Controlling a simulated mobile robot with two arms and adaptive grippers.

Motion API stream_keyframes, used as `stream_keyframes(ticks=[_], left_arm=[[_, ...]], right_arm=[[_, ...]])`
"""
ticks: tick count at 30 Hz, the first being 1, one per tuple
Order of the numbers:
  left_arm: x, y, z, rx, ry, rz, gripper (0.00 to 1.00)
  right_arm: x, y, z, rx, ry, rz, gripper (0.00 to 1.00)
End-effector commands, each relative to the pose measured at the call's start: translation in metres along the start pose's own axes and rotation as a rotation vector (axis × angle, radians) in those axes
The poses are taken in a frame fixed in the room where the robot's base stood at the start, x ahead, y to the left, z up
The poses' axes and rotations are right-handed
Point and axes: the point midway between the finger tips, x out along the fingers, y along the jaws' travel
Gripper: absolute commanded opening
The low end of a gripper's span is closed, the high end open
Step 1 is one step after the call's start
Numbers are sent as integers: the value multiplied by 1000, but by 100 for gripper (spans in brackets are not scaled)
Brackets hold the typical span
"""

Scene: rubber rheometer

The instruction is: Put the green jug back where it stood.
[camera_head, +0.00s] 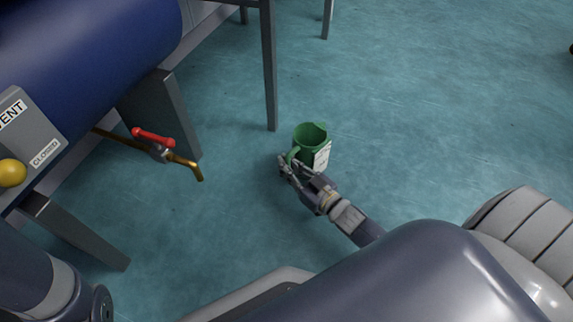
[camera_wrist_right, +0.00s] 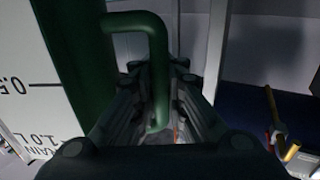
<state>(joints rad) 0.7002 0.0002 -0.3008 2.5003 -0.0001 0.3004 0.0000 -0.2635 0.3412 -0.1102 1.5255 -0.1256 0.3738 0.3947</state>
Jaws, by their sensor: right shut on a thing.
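The green jug (camera_head: 310,136) is in the middle of the head view, with its open top facing up and a white scale label on its side. My right gripper (camera_head: 289,165) is shut on the jug's handle. In the right wrist view the green handle (camera_wrist_right: 150,30) runs down between the fingers (camera_wrist_right: 160,115), and the jug's label (camera_wrist_right: 22,95) shows at the left. Whether the jug's base touches the floor cannot be told. My left gripper is not in view; only part of the left arm shows at the lower left.
A blue tank (camera_head: 90,60) on grey legs stands at the left. A brass tap with a red handle (camera_head: 152,137) sticks out from it, left of the jug. A dark table leg (camera_head: 269,70) stands just behind the jug. The teal floor (camera_head: 430,110) to the right is clear.

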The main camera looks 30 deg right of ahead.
Motion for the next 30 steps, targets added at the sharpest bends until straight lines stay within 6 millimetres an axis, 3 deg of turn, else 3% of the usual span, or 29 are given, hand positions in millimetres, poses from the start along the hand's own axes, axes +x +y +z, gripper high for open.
stream_keyframes(ticks=[1, 6, 10, 21, 26, 30], left_arm=[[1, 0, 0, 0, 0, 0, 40], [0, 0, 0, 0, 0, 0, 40], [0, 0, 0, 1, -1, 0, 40], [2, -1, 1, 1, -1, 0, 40], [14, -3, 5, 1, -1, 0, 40], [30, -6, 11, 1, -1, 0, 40]], right_arm=[[2, 0, -7, -7, 15, -2, 0], [2, 0, -5, -7, 15, -2, 0], [0, 0, 2, 1, 0, 0, 32], [0, 0, -2, 0, 0, 0, 32], [-19, 0, -3, 3, -5, 1, 32], [-48, 0, -5, 3, -5, 1, 32]])
